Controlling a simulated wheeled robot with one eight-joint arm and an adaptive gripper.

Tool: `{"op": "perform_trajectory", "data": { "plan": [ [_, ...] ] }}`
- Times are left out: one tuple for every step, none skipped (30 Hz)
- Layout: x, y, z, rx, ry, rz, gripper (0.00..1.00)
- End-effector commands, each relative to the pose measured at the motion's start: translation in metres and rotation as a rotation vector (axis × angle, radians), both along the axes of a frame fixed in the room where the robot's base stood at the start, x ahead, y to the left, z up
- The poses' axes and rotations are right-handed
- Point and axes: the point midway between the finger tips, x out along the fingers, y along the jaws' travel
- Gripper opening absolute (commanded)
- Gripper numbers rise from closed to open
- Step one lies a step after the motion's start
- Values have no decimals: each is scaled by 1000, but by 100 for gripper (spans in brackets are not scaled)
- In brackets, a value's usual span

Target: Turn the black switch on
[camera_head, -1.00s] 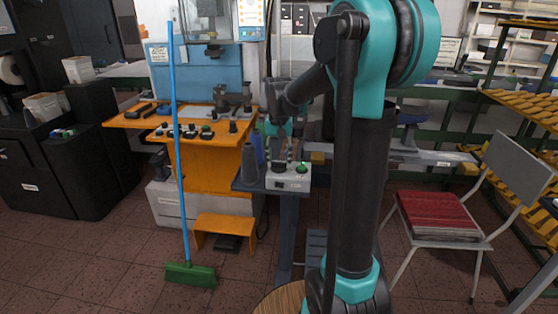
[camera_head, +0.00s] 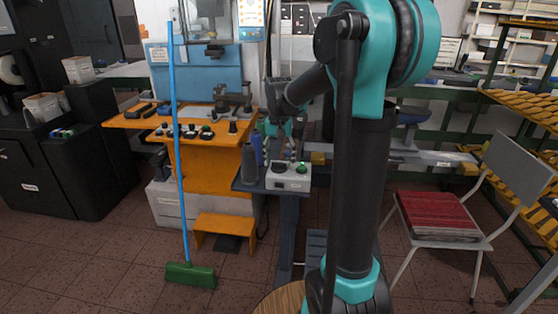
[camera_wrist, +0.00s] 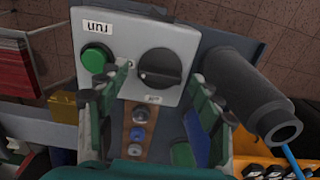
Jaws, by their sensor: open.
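The black switch (camera_wrist: 160,69) is a round rotary knob with a raised bar on a light grey control box (camera_wrist: 187,48). A green button (camera_wrist: 97,60) sits beside it, under a "run" label. In the head view the switch (camera_head: 279,168) and box (camera_head: 289,184) are on a small dark stand. My gripper (camera_wrist: 165,82) is open and empty, its two fingers apart on either side of the switch in the wrist view. The left finger's tip is near the gap between the button and the switch. I cannot tell whether either finger touches the knob.
A dark grey cone-shaped spool (camera_head: 249,164) stands close left of the box; it shows large in the wrist view (camera_wrist: 248,92). A blue bottle-like object (camera_head: 258,147) is behind it. An orange workbench (camera_head: 215,178), a blue-handled broom (camera_head: 180,150) and a chair (camera_head: 437,215) stand around.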

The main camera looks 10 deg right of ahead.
Motion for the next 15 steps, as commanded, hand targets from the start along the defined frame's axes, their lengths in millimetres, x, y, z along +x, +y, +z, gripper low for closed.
{"op": "perform_trajectory", "data": {
  "plan": [
    [0,0,1,0,0,0,66],
    [0,0,1,0,0,0,66],
    [0,0,3,0,0,0,66],
    [0,0,5,0,0,0,66],
    [0,0,8,0,0,0,66],
    [0,0,13,0,0,0,66],
    [0,0,18,0,0,0,66],
    [0,0,22,0,0,0,66],
    [0,0,30,0,0,0,66],
    [0,0,36,0,0,0,66],
    [0,0,42,0,0,0,66],
    [0,0,51,0,0,0,66],
    [0,0,57,0,0,0,66],
    [0,0,63,0,0,0,66],
    [0,0,71,0,0,0,66]
  ]
}}
